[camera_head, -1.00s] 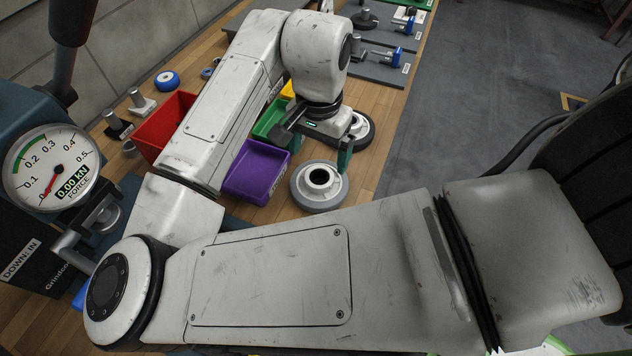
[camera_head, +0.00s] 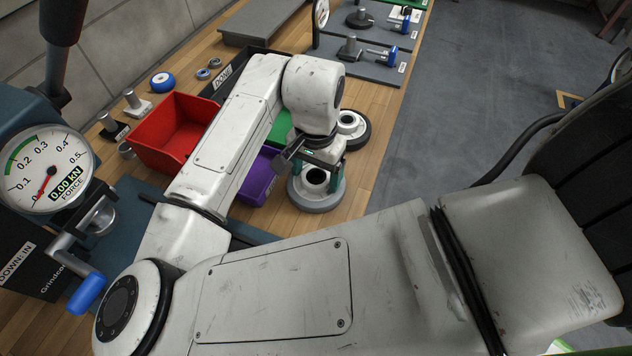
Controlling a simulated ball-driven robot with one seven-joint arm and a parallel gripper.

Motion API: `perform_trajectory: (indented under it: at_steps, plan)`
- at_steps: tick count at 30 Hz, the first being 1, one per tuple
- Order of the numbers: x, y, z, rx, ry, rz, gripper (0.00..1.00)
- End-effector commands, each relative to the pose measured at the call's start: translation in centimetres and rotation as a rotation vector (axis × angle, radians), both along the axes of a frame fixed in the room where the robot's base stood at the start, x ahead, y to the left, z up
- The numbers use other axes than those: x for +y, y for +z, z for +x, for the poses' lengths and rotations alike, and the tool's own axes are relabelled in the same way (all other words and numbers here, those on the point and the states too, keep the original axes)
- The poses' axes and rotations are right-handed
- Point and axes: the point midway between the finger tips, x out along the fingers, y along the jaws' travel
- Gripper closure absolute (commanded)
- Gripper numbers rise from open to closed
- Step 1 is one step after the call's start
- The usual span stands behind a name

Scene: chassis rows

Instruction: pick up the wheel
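A grey wheel (camera_head: 318,200) with a light hub lies flat on the wooden bench, near the middle of the view. My gripper (camera_head: 318,168) is right over it, pointing down, with its green fingers apart on either side of the hub. The fingertips are low at the hub; whether they touch it I cannot tell. A second wheel with a dark tyre and pale hub (camera_head: 350,125) lies just behind, partly hidden by my gripper. A small blue wheel (camera_head: 162,82) lies at the back left.
A red bin (camera_head: 165,135), a purple bin (camera_head: 257,182) and a green bin (camera_head: 283,124) stand left of the wheel, partly behind my arm. A press with a force gauge (camera_head: 47,168) is at the left. The bench's right edge is close to the wheels.

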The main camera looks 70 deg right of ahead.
Motion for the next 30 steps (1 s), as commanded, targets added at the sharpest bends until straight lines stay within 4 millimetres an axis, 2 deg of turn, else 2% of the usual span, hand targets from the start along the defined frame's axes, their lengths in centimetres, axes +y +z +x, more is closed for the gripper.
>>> perform_trajectory:
  at_steps: [2,19,30]
  plan:
    - [0.0,0.01,0.0,0.0,0.0,0.0,0.28]
    - [0.01,0.03,0.01,0.0,0.0,0.0,0.83]
    - [-0.02,0.5,0.01,0.0,-0.001,0.0,0.83]
